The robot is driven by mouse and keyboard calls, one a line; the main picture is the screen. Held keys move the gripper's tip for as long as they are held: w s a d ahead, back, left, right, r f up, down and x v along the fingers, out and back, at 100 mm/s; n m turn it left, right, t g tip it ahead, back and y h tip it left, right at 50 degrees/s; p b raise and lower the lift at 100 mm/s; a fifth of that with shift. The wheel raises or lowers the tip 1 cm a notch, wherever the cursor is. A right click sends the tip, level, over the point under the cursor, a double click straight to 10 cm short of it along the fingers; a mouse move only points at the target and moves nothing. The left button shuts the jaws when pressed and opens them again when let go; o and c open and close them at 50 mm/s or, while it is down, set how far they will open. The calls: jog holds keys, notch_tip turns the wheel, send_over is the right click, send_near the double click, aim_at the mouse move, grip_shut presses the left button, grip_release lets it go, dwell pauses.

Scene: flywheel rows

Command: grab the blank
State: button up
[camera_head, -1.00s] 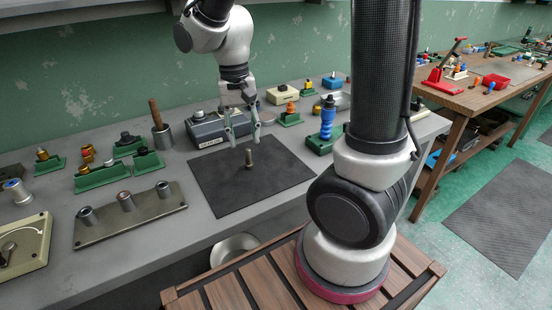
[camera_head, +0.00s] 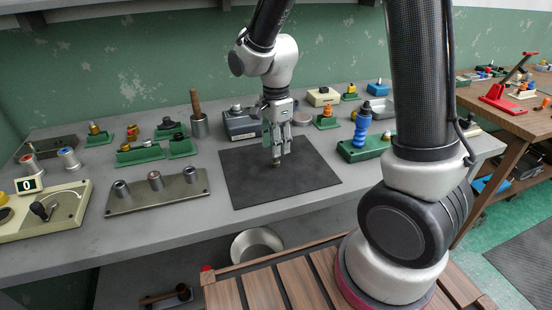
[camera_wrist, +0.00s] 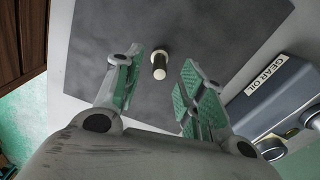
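The blank (camera_head: 276,162) is a small grey-brown cylinder standing upright on the black mat (camera_head: 315,175). In the wrist view the blank (camera_wrist: 159,66) shows a pale round top and lies ahead of and between my finger pads. My gripper (camera_head: 277,145) is over the mat, pointing down at the blank. In the wrist view my gripper (camera_wrist: 158,85) has its two green-padded fingers well apart, with visible mat on both sides of the blank. Neither pad appears to touch it. In the head view the fingers hide the upper part of the blank.
A grey gear oil box (camera_wrist: 285,100) stands close behind the mat, beside my gripper. A plate with three sockets (camera_head: 157,194) lies left of the mat. A blue bottle on a green stand (camera_head: 361,128) is to the right. The mat's front is clear.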

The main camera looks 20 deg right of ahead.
aim_at(275, 161)
notch_tip(275, 161, down, 3)
jog(key=shift+f, duration=0.2)
jog(key=shift+a, duration=0.1)
grip_shut()
